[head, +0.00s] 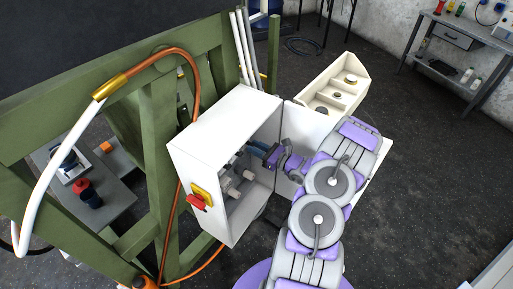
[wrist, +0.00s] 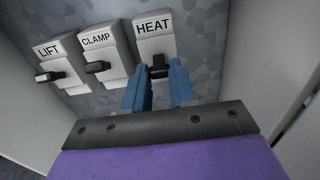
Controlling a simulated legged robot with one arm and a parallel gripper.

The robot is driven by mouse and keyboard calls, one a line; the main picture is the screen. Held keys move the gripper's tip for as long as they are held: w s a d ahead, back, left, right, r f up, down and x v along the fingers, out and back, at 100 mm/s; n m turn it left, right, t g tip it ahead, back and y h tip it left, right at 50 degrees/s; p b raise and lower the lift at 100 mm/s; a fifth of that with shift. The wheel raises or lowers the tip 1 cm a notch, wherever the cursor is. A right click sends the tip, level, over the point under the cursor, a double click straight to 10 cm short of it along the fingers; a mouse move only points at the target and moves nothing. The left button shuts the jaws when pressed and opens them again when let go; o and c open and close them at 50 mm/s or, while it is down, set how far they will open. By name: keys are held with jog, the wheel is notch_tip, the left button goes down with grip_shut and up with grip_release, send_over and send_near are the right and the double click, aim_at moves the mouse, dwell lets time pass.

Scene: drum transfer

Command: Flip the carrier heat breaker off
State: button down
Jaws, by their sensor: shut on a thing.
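The HEAT breaker (wrist: 153,42) is a pale block with a black lever, labelled HEAT, on the grey back panel in the wrist view. My gripper (wrist: 161,72) has its blue fingers on either side of the black HEAT lever (wrist: 158,71) and is shut on it. The fingers hide part of the lever. In the head view, my gripper (head: 260,149) reaches into the open white box (head: 207,130) from the right. The HEAT breaker cannot be made out there behind the gripper.
The CLAMP breaker (wrist: 100,50) and LIFT breaker (wrist: 55,62) sit left of HEAT, close by. The box walls stand close around my gripper. A red switch (head: 201,199) is on the box's outside. A cream tray (head: 335,90) lies behind my arm. Open floor lies to the right.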

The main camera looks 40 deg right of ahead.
jog(key=shift+d+r, duration=0.1)
jog(key=shift+w+d, duration=0.1)
jog(key=shift+w+t, duration=0.15)
jog(key=shift+t, duration=0.35)
jog(key=f+t+b, duration=0.1)
jog(key=t+y+b, duration=0.1)
jog(key=b, duration=0.1)
jog(key=shift+a+f+t, duration=0.2)
jog(key=shift+f+t, duration=0.1)
jog(key=shift+f, duration=0.1)
